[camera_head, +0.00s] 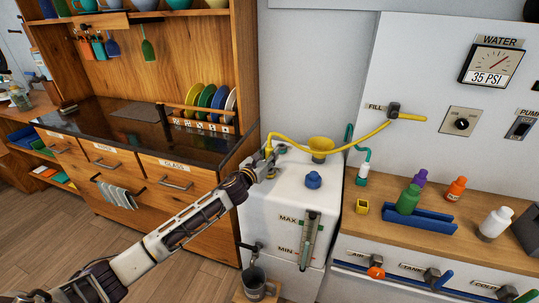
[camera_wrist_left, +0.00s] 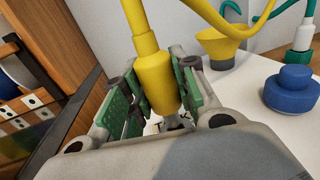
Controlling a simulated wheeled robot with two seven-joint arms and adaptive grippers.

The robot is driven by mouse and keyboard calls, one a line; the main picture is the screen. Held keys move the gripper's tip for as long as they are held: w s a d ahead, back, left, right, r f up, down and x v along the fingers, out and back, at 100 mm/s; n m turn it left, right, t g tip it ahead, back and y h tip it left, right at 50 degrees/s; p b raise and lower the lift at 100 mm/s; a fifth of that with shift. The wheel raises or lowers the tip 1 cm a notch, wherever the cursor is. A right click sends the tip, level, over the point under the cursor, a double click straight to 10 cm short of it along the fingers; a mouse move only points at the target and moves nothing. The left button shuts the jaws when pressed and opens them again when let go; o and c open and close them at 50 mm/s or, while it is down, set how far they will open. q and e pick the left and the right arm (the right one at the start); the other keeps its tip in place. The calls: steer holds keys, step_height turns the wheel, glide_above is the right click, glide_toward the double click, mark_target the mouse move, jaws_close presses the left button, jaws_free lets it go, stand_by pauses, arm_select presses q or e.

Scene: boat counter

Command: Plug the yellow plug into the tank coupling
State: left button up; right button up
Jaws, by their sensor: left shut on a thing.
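The yellow plug (camera_wrist_left: 157,76) is upright between the green-padded fingers of my left gripper (camera_wrist_left: 160,98), which is shut on it. In the head view my left gripper (camera_head: 262,166) is at the left part of the white tank's top (camera_head: 292,190), with the plug (camera_head: 268,149) in it. A yellow hose (camera_head: 350,147) runs from the plug to the FILL valve on the wall. Part of a dark label shows below the plug in the wrist view. My right gripper is out of view.
A yellow funnel (camera_head: 321,145) and a blue cap (camera_head: 313,180) stand on the tank top, right of my gripper. A teal hose with a green-and-white end (camera_head: 362,174) is farther right. A wooden cabinet (camera_head: 230,150) with a plate rack stands close on the left.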

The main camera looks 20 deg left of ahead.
arm_select(q)
steer(key=shift+f+b, duration=1.45)
steer(key=shift+f, duration=0.65)
stand_by(1.0)
steer(key=o, duration=1.1)
steer(key=shift+s, duration=0.15)
steer(key=shift+v, duration=5.85)
steer(key=shift+r, duration=0.15)
step_height(320, 180, up, 9)
steer(key=p, duration=0.9)
steer(key=shift+r+p, duration=0.15)
steer(key=shift+p, duration=0.2)
